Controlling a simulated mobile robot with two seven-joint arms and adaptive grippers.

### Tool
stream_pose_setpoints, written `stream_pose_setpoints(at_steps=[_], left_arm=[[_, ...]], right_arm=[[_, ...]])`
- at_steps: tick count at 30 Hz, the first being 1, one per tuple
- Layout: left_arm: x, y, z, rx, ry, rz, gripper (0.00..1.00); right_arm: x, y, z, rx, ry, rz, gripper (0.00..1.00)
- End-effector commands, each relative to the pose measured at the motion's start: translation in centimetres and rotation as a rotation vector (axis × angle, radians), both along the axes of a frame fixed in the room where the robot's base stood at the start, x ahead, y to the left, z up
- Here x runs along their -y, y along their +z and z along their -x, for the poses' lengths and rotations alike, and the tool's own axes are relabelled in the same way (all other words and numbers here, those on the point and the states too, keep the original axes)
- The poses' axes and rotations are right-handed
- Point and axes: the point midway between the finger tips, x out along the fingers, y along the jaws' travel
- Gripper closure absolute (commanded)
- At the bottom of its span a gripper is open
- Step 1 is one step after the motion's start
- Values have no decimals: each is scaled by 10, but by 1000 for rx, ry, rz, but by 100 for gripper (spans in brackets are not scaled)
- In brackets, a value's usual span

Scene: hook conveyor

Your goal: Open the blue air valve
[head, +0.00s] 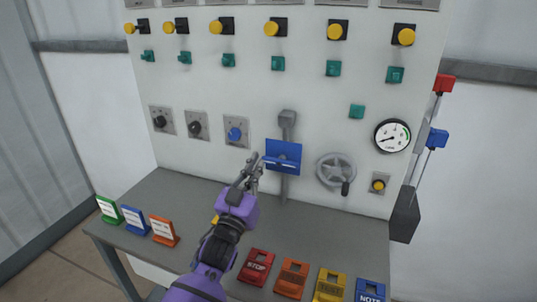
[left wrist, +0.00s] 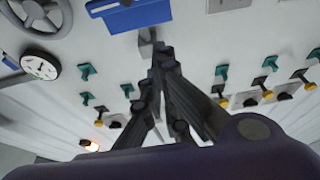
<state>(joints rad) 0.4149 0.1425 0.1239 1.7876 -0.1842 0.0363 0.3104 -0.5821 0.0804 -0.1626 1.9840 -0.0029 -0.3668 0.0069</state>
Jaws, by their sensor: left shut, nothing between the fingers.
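A blue plate-like handle (head: 284,151) sits on a grey vertical pipe (head: 287,120) at the middle of the panel; it looks like the blue air valve. It also shows at the top of the left wrist view (left wrist: 135,14). My left gripper (head: 254,160) is just left of and slightly below the handle, with its fingers pointing up towards the panel. Its fingertips are together and empty in the left wrist view (left wrist: 162,52). I cannot tell whether they touch the handle. My right gripper is not in view.
A grey handwheel (head: 336,170) and a pressure gauge (head: 392,135) are right of the handle. A blue knob (head: 235,134) is to its left. Red and blue levers stand at the panel's right edge. Signs and coloured blocks stand on the grey table (head: 165,190).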

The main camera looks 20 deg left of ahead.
Motion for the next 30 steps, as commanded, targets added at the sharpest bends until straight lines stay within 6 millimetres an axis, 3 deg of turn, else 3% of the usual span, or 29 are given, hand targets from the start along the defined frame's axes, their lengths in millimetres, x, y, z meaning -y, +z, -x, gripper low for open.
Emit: stream_pose_setpoints(at_steps=[5, 15, 18, 21, 30], left_arm=[[1, 13, -25, 5, -1, 1, 100], [3, 37, -93, 4, 0, 0, 100], [3, 13, -91, -4, 1, 1, 100], [3, 2, -90, -2, 1, 1, 100], [3, -8, -90, 1, 0, 0, 100]], right_arm=[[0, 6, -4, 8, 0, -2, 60], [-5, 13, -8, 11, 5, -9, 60], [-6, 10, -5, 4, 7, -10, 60], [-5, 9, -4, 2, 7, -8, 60], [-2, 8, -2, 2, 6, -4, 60]])
